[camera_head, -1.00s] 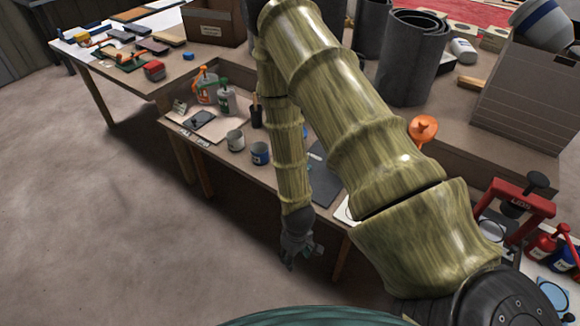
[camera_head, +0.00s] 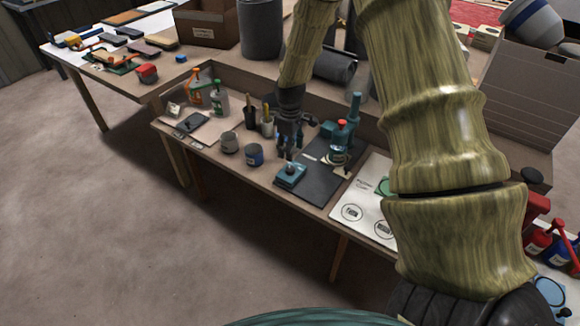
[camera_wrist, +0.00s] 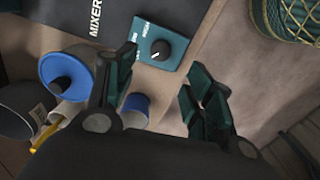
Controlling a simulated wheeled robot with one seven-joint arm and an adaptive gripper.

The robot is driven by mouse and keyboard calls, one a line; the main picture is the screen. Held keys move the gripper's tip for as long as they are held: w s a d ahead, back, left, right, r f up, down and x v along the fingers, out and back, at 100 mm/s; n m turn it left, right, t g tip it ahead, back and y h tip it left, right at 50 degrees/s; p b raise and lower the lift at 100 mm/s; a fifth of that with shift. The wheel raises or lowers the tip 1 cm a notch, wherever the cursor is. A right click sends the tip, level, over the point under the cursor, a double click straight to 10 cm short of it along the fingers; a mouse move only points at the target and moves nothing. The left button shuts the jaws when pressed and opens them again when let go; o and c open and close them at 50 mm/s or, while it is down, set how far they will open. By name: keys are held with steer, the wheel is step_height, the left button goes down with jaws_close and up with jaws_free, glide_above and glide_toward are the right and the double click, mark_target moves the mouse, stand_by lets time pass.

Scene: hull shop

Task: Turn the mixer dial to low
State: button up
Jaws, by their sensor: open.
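The mixer's control box is a small teal block (camera_head: 291,174) at the front left of a dark mat. In the wrist view, its round black dial (camera_wrist: 155,51) carries a white pointer line slanting toward the lower left of the picture. Small white labels lie around the dial, too small or hidden to read fully. The teal mixer (camera_head: 341,145) stands farther back on the mat. My gripper (camera_head: 288,148) hangs above and just behind the control box. In the wrist view, my gripper (camera_wrist: 162,92) has its fingers apart and empty, with the dial beyond them.
The dark mat (camera_wrist: 75,18) is marked MIXER. Grey (camera_head: 229,143) and blue (camera_head: 254,155) cans stand left of the box. Tool cups (camera_head: 267,126) stand close behind my gripper. A white labelled sheet (camera_head: 362,205) lies to the right. Open floor (camera_head: 90,220) lies in front.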

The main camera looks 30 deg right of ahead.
mark_target(290, 168)
step_height(290, 168, down, 9)
steer(key=shift+f+p, duration=0.15)
steer(key=shift+p, duration=0.25)
steer(key=shift+c, duration=0.4)
steer(key=c, duration=1)
